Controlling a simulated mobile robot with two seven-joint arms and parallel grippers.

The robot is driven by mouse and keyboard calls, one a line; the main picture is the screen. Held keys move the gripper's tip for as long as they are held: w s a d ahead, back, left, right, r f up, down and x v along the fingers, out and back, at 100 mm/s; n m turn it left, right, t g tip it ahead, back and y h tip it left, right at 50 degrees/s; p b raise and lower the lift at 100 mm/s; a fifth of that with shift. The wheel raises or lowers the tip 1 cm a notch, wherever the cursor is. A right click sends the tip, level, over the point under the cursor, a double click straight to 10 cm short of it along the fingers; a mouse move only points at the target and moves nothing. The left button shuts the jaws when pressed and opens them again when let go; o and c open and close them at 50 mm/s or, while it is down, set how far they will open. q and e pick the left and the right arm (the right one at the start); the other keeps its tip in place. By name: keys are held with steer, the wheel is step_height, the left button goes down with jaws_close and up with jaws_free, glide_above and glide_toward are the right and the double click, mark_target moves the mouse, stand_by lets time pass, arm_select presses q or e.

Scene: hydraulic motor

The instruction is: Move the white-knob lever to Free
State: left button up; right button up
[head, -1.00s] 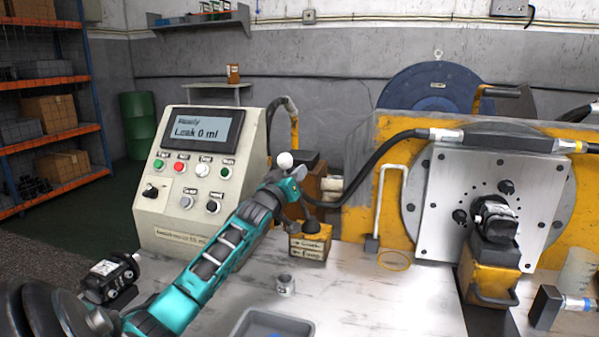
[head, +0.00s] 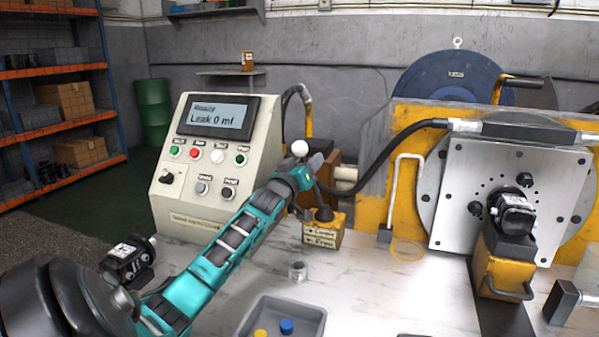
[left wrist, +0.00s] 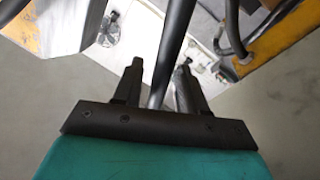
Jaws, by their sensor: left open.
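The white knob (head: 299,148) shows in the head view just above the end of my left arm. Its lever's lower part is hidden behind my gripper. My left gripper (head: 304,179) is open close below the knob. In the left wrist view a dark rod (left wrist: 174,45) runs between the two spread fingers; I cannot tell whether they touch it. A small yellow block (head: 323,233) with arrow labels, the lower one reading like "Free", stands just right of the gripper. A dark round knob (head: 324,214) sits on top of it. My right gripper is out of view.
A control console (head: 205,160) reading "Leak 0 ml" stands left of the gripper. The yellow motor stand with its metal plate (head: 465,190) is at the right. The bench between is mostly clear.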

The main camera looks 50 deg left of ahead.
arm_select(q)
steer(key=p+v, duration=0.2)
steer(key=v, duration=1)
steer(key=shift+s+p, duration=0.3)
steer(key=shift+s, duration=0.05)
steer(key=shift+d+r, duration=0.1)
steer(key=shift+r, duration=0.05)
